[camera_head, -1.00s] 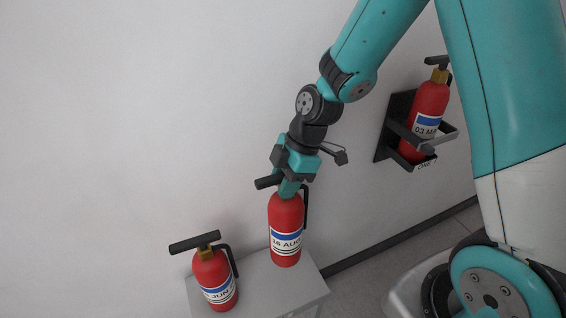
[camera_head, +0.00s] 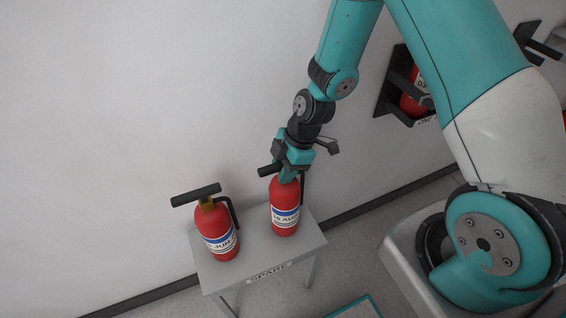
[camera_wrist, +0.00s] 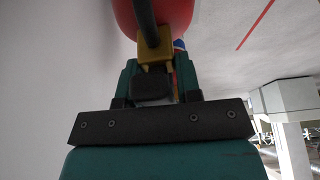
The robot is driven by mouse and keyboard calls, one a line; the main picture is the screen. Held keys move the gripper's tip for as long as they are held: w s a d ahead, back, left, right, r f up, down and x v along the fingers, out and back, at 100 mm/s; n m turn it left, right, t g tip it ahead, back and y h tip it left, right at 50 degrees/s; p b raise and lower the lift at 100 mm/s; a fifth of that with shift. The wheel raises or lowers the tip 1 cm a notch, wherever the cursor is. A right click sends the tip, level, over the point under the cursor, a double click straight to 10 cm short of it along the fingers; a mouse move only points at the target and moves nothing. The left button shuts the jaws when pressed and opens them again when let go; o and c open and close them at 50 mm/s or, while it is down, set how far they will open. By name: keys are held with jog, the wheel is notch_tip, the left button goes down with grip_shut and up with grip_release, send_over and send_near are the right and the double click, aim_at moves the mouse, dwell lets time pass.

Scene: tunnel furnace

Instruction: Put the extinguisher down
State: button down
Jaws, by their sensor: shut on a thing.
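A red extinguisher (camera_head: 285,215) with a blue-and-white label stands upright at the right part of a small grey table (camera_head: 262,258) marked SPARE. Its base appears to be on or just over the tabletop; I cannot tell if it touches. My gripper (camera_head: 288,174) is shut on its neck from above. In the wrist view the jaws (camera_wrist: 160,85) close around the yellow valve (camera_wrist: 154,50), with the red body (camera_wrist: 175,14) beyond. A second red extinguisher (camera_head: 217,232), with a JUN label, stands at the left of the same table, a small gap away.
A third extinguisher (camera_head: 411,101) sits in a black wall bracket (camera_head: 390,88) at the right, partly behind my arm. Another black bracket (camera_head: 537,42) is at the far upper right. The white wall (camera_head: 120,120) is close behind the table.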

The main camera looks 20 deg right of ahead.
jog(key=c, duration=1.2)
grip_release()
jog(key=shift+f, duration=0.1)
jog(key=o, duration=0.4)
jog(key=v, duration=1.1)
jog(key=shift+d+r+b, duration=0.15)
jog(key=shift+r+b, duration=0.15)
jog(key=shift+b, duration=0.05)
jog(key=s+a+r+m, duration=0.4)
jog(key=s+r+m, duration=0.1)
jog(key=s+r, duration=0.3)
jog(key=s+a+r+m, duration=0.4)
jog(key=s+r+m, duration=0.2)
jog(key=s+r, duration=0.2)
jog(key=shift+s+a+r, duration=0.25)
jog(key=shift+s+r, duration=0.05)
jog(key=shift+s, duration=0.85)
